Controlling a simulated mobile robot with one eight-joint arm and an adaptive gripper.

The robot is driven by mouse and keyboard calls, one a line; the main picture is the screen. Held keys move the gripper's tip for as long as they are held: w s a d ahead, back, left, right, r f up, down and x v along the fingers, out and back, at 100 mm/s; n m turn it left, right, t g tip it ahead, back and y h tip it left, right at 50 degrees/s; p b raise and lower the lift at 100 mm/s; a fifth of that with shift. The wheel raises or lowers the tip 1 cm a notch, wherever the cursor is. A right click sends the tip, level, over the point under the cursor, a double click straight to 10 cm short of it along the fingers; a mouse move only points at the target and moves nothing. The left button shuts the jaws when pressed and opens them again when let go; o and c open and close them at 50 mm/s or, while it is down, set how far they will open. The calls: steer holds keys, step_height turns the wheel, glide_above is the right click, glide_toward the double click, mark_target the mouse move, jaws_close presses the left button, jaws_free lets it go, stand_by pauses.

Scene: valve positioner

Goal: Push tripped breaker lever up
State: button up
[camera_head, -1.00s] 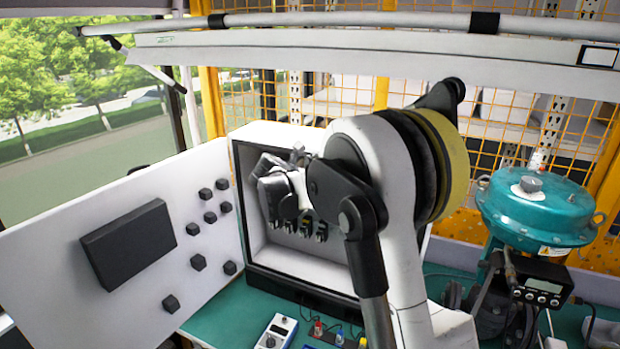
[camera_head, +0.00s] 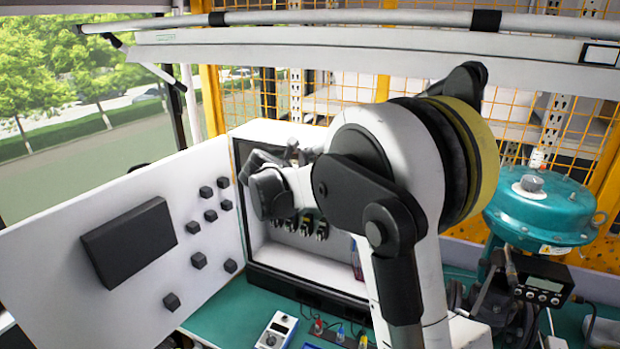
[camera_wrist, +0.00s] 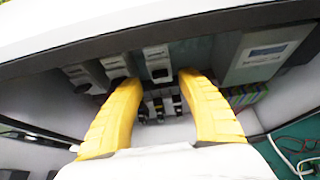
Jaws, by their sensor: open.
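In the wrist view several white breakers with dark lever openings sit in a row along the upper part of the cabinet, one of them (camera_wrist: 158,64) between my fingertips and others (camera_wrist: 84,77) to the left. Which lever is tripped I cannot tell. My gripper (camera_wrist: 155,78) is open, its two yellow fingers spread on either side of the middle breaker, with nothing between them. Contact with a breaker cannot be made out. In the head view my arm hides the breakers and the fingers; the open cabinet (camera_head: 300,266) shows around it.
A grey unit with a small display (camera_wrist: 265,52) sits right of the breakers. Small connectors (camera_head: 307,226) line the cabinet's lower part. The open white door (camera_head: 70,240) stands at left. A teal valve actuator (camera_head: 540,210) and a handheld meter (camera_head: 277,330) are on the green bench.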

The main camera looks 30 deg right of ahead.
steer(key=v, duration=0.8)
